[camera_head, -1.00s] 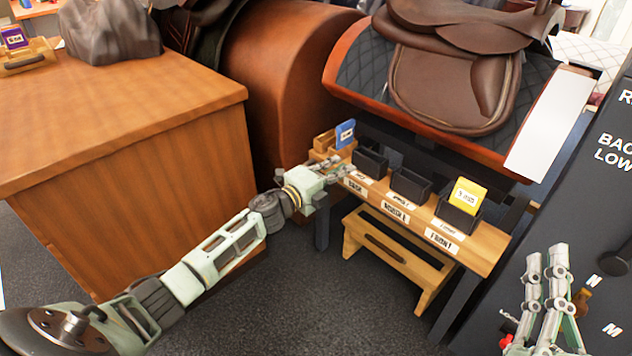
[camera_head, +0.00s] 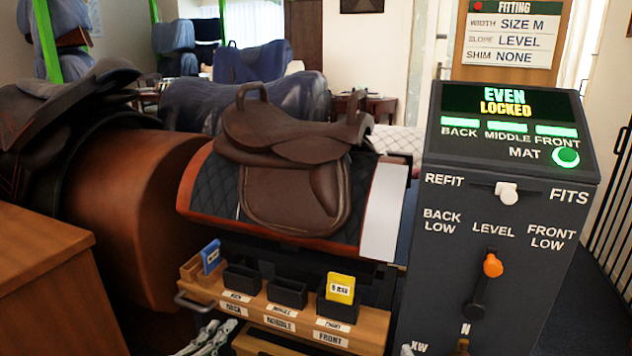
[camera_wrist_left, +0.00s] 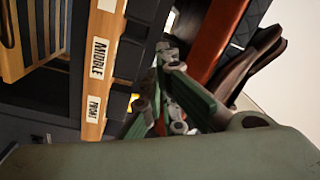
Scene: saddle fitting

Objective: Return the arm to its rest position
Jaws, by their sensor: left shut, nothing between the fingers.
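My left gripper (camera_head: 205,338) shows only as its finger ends at the bottom edge of the head view, in front of and below the left end of the wooden ledge (camera_head: 372,328). It looks shut and empty, clear of the ledge. Its fingers also show in the left wrist view (camera_wrist_left: 168,80), with nothing visible between them. Most of the left arm is outside the head view. Only a small pale bit at the bottom edge, left of the console, may belong to my right gripper; its jaws cannot be made out.
The ledge carries black bins (camera_head: 287,292), a yellow shim (camera_head: 341,288) and a blue shim (camera_head: 210,256). Above stands a brown saddle (camera_head: 295,195) on a padded form. A dark console (camera_head: 487,262) reading "EVEN LOCKED" stands right. A wooden cabinet (camera_head: 40,290) stands left.

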